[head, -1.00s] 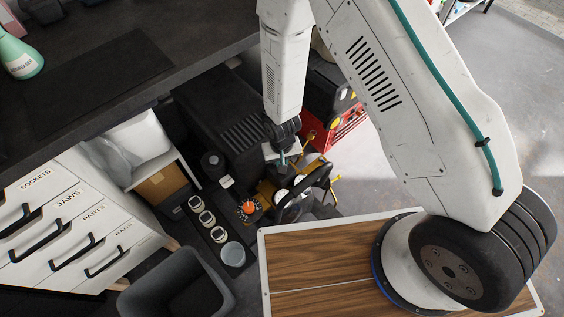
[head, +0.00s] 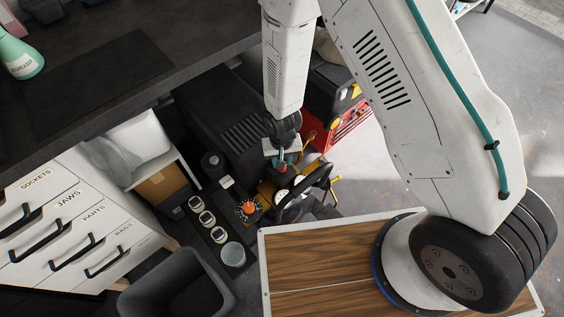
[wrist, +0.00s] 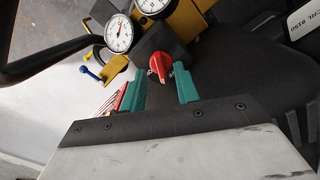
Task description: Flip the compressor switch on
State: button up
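The compressor's switch is a red rotary knob (wrist: 160,66) on a dark block below the gauges in the wrist view. A small red spot in the head view (head: 282,168), just below my fingertips, looks like the same knob. My gripper (wrist: 159,86) has two teal fingers spread apart, one to each side of the knob. The knob sits near the fingertips, and I see no finger clearly touching it. In the head view my gripper (head: 281,157) points down over the compressor fittings, partly hidden by the wrist.
Two white gauges on a yellow manifold (wrist: 119,33) stand beside the knob, near a blue-handled valve (wrist: 89,73) and a black curved handle (wrist: 40,62). An orange knob (head: 248,207) sits lower left. A red toolbox (head: 340,130) is behind; the workbench (head: 110,90) overhangs left.

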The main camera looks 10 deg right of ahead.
notch_tip(320, 180, up, 6)
jog(key=shift+f, duration=0.15)
jog(key=shift+o, duration=0.8)
jog(key=n, duration=0.4)
jog(key=shift+w, duration=0.2)
notch_tip(320, 180, down, 8)
jog(key=shift+r, duration=0.1)
